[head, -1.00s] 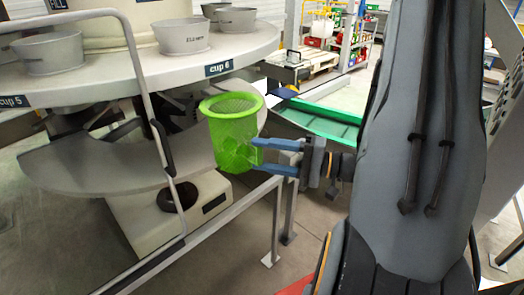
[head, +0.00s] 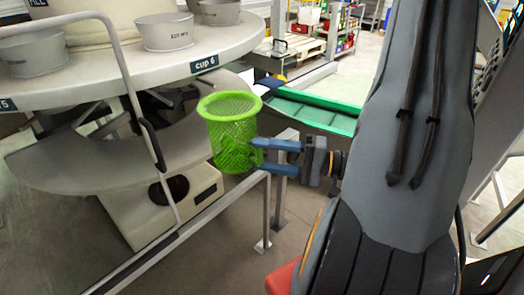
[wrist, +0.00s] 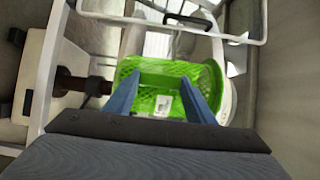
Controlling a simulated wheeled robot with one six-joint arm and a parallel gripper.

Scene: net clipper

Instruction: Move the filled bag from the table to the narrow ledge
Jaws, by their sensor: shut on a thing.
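The green mesh bag (head: 229,125) is held upright in the air, its round rim on top, at the right end of a curved grey ledge (head: 75,165) in the head view. My gripper (head: 257,152) has its blue fingers on the bag's lower right side and is shut on it. In the wrist view the bag (wrist: 165,76) sits between and beyond the two fingers, with a small white patch low on its mesh. I cannot make out what fills it. Whether the bag touches the ledge cannot be told.
A round grey table (head: 120,70) with several metal cups stands above the ledge at left. A bent metal rail (head: 135,100) rises in front of it. A metal post frame (head: 275,200) stands below the bag. A green-edged conveyor (head: 310,112) lies behind my gripper.

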